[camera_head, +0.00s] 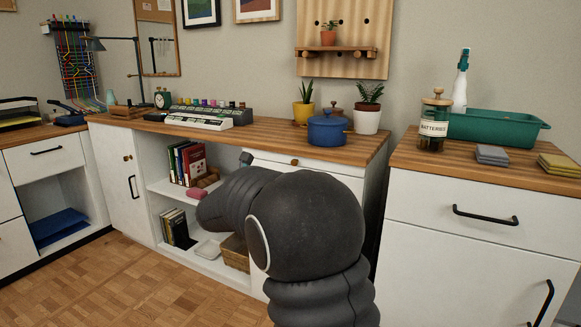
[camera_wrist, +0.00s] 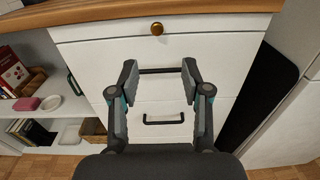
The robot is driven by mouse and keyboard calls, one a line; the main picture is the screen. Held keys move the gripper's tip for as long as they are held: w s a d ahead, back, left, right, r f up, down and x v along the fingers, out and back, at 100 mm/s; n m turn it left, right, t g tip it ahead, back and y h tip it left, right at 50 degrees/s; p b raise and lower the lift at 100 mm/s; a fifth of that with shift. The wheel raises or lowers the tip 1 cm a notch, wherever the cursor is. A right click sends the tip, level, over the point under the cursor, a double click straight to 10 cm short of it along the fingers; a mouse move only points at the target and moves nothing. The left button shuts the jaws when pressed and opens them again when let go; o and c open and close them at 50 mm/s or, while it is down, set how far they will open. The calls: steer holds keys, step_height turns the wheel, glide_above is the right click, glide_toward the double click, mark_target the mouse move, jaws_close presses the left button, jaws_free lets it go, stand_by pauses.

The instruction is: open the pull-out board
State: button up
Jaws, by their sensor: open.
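The pull-out board (camera_wrist: 100,32) shows in the wrist view as a thin white front strip right under the wooden desktop. It looks shut, flush with the cabinet front. A round brass knob (camera_wrist: 157,29) sits at its middle. The knob also shows small in the head view (camera_head: 294,162). My gripper (camera_wrist: 160,80) is open and empty, its two fingers apart in front of the white drawer fronts, lower in the picture than the knob. It does not touch the knob. In the head view my dark arm hides most of the gripper.
Below the board are drawers with a black upper handle (camera_wrist: 160,71) and lower handle (camera_wrist: 163,118). Open shelves with books (camera_head: 190,163) lie left. A blue pot (camera_head: 327,129) stands on the desktop (camera_head: 265,139) above. A separate cabinet (camera_head: 470,255) stands right, beyond a dark gap.

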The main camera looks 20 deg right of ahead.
mark_target(293, 162)
steer(key=x, duration=1.4)
steer(key=shift+w+a+r+p, duration=0.1)
steer(key=shift+w+a+p, duration=0.05)
steer(key=shift+p, duration=0.25)
jaws_close()
